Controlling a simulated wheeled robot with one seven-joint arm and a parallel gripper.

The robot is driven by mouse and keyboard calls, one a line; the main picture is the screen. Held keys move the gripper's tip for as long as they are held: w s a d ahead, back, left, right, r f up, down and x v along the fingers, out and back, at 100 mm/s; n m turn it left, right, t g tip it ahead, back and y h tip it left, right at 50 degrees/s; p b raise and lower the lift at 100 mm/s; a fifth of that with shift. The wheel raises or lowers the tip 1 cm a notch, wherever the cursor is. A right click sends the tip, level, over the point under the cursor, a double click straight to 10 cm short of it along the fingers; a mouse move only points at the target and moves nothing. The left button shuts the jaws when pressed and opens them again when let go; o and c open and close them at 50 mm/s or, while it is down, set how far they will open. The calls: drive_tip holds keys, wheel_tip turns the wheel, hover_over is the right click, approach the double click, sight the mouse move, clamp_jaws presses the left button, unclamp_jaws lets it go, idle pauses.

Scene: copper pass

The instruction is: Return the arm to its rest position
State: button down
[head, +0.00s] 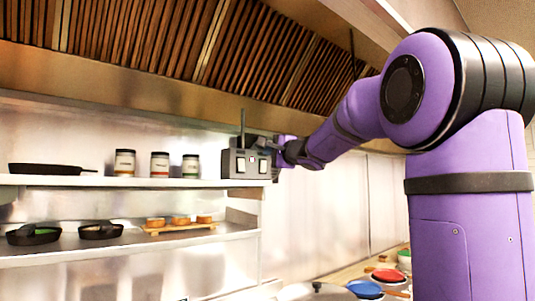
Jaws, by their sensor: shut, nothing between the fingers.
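My purple arm (355,112) enters from the right and reaches out toward the shelves. My gripper (281,155) is at its far end, small in the view, shut and empty. It is close to the right side of a grey box (247,164) with an upright antenna and pale switches. I cannot tell whether the gripper touches the box. The fingertips are hard to make out.
The upper shelf (100,182) holds a black pan (50,169) and three jars (160,164). The lower shelf (120,247) holds two small pans and a wooden board (178,228) with food. A range hood (170,50) hangs above. Coloured bowls (387,276) stand below right.

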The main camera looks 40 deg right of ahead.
idle(0.4)
drive_tip(key=s+a+f+n+g+y, duration=0.3)
drive_tip(key=s+a+f+n+g, duration=0.15)
drive_tip(key=s+a+f, duration=0.4)
drive_tip(key=s+a+f+n+g+y, duration=0.2)
drive_tip(key=s+a+f+n+g, duration=0.3)
drive_tip(key=a, duration=0.7)
drive_tip(key=s+f+n+g+h, duration=0.5)
drive_tip(key=s+f+n, duration=0.3)
drive_tip(key=s+f, duration=1)
drive_tip(key=s, duration=0.3)
drive_tip(key=shift+f+h, duration=0.3)
drive_tip(key=shift+w+a, duration=0.1)
